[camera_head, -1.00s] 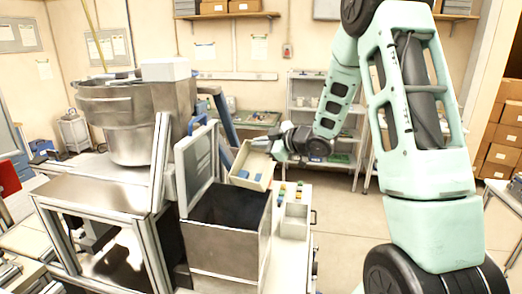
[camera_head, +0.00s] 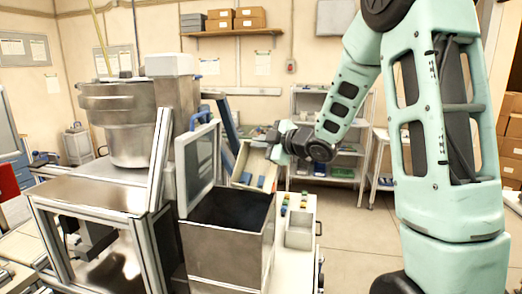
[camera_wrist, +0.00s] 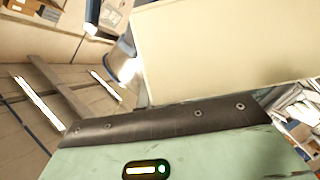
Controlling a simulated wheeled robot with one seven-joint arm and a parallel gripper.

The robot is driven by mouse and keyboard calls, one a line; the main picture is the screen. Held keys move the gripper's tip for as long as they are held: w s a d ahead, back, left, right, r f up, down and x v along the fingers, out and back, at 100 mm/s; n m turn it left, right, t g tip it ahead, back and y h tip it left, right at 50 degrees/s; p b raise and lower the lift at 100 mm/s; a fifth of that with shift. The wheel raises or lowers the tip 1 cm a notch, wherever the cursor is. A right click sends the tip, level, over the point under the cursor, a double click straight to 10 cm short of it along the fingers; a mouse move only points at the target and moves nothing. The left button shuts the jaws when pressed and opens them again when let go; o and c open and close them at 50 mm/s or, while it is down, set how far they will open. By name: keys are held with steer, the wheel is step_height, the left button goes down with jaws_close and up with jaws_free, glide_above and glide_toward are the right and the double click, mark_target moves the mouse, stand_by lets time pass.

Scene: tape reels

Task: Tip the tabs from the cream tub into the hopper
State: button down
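The cream tub (camera_head: 238,172) is held tilted in the air, just above and behind the right rear of the open steel hopper (camera_head: 226,258). Its open side faces the head camera and its lower end points down toward the hopper. Blue tabs (camera_head: 245,178) lie at the tub's lower end. My gripper (camera_head: 271,150) is shut on the tub's upper right edge; its fingertips are mostly hidden. In the wrist view the tub's plain cream wall (camera_wrist: 225,50) fills the upper right. The hopper's inside is dark, and I cannot see any tabs in it.
The hopper's hinged lid (camera_head: 197,165) stands open on the left. A metal bowl machine (camera_head: 125,125) stands further left. Shelves (camera_head: 330,150) stand behind; the floor at right is clear.

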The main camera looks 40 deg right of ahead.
steer(key=shift+s+a+r+n+t+h+b, duration=0.2)
steer(key=shift+a+n+b, duration=0.25)
steer(key=shift+b, duration=0.55)
steer(key=shift+s+a+f+n+t+h+b, duration=0.1)
steer(key=shift+s+a+n+b, duration=0.25)
steer(key=shift+b, duration=0.6)
steer(key=s+a+f+n+t+b, duration=0.3)
steer(key=a+n+b, duration=0.65)
steer(key=b, duration=1.55)
step_height(320, 180, up, 6)
steer(key=s+m+g+y+p, duration=0.1)
steer(key=m+g+y+p, duration=0.3)
steer(key=m+p, duration=1.4)
steer(key=g+p, duration=0.2)
steer(key=p, duration=1.8)
steer(key=shift+s+a+r+g, duration=0.15)
steer(key=shift+s+a+g, duration=0.15)
steer(key=shift+a, duration=0.1)
